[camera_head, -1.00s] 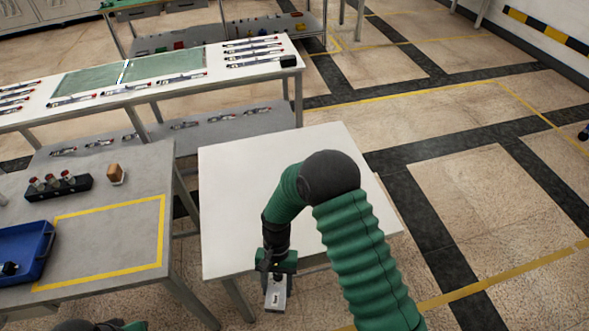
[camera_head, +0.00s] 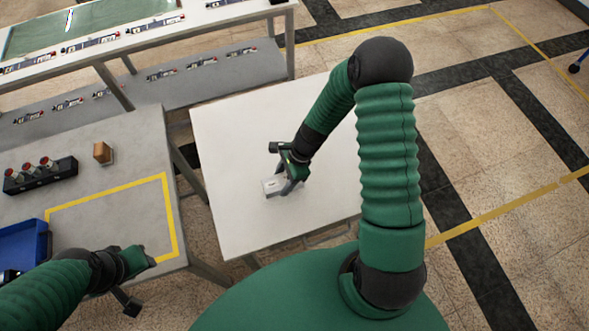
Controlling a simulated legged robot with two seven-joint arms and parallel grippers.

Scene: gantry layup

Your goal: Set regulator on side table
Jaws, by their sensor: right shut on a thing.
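The regulator (camera_head: 272,187) is a small light-grey block with a dark marking on its face. My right gripper (camera_head: 284,185) is shut on it, over the white side table (camera_head: 235,125). The regulator is at or just above the tabletop; I cannot tell whether it touches. The gripper hides its right part. My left gripper (camera_head: 131,300) is low at the left, by the front edge of the grey table, and appears empty.
The grey table (camera_head: 120,150) at the left has a yellow outlined area, a blue bin (camera_head: 22,243), a black rack (camera_head: 40,176) with red-topped parts and a brown block (camera_head: 103,152). A long bench (camera_head: 230,15) with a lower shelf stands behind. The rest of the white tabletop is clear.

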